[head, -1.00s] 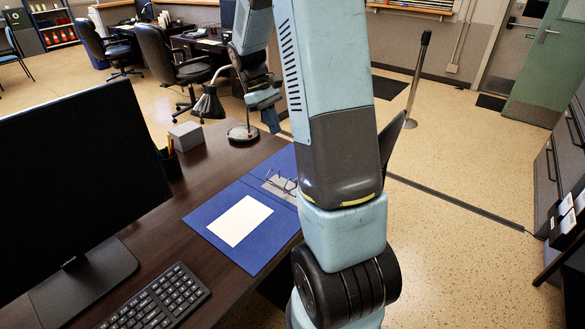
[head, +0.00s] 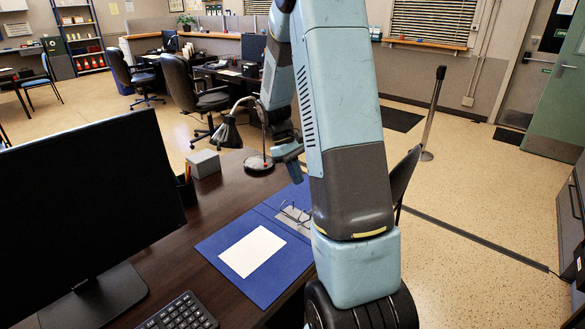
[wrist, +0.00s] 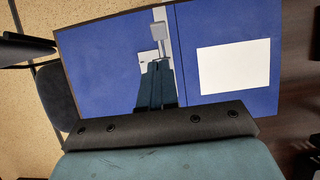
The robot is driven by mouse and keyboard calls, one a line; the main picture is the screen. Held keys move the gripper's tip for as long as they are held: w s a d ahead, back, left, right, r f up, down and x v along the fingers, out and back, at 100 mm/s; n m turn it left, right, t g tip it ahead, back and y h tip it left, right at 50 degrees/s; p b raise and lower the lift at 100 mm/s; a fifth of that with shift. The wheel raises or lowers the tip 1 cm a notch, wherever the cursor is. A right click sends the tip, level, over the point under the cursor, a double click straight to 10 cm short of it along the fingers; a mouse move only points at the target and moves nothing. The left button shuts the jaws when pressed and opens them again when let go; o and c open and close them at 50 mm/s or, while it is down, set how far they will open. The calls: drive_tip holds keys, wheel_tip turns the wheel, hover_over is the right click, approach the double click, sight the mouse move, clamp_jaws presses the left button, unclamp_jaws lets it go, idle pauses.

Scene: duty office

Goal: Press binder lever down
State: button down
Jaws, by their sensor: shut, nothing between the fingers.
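A blue binder (head: 222,246) lies open on the dark desk, with a white sheet (head: 252,251) on one cover. Its grey metal mechanism (head: 294,214) with thin wire arches lies near the spine, partly hidden by my arm. The wrist view shows the binder (wrist: 100,52), the sheet (wrist: 234,67) and a pale grey lever plate (wrist: 158,31) on the mechanism strip. My gripper (head: 297,176) is shut and empty, held above the binder. In the wrist view its teal fingers (wrist: 156,82) overlap the mechanism strip, just short of the lever plate. Contact is not visible.
A monitor (head: 90,200) and keyboard (head: 180,314) stand at left on the desk (head: 165,262). A pen cup (head: 186,190), a grey box (head: 203,163) and a desk lamp (head: 257,163) stand behind the binder. A chair (wrist: 60,97) is beside the desk.

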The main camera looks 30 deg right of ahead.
drive_tip(key=x, duration=0.2)
drive_tip(key=s+x, duration=0.1)
drive_tip(key=x, duration=0.5)
drive_tip(key=shift+s+d+r, duration=0.2)
drive_tip(key=shift+s+r, duration=0.05)
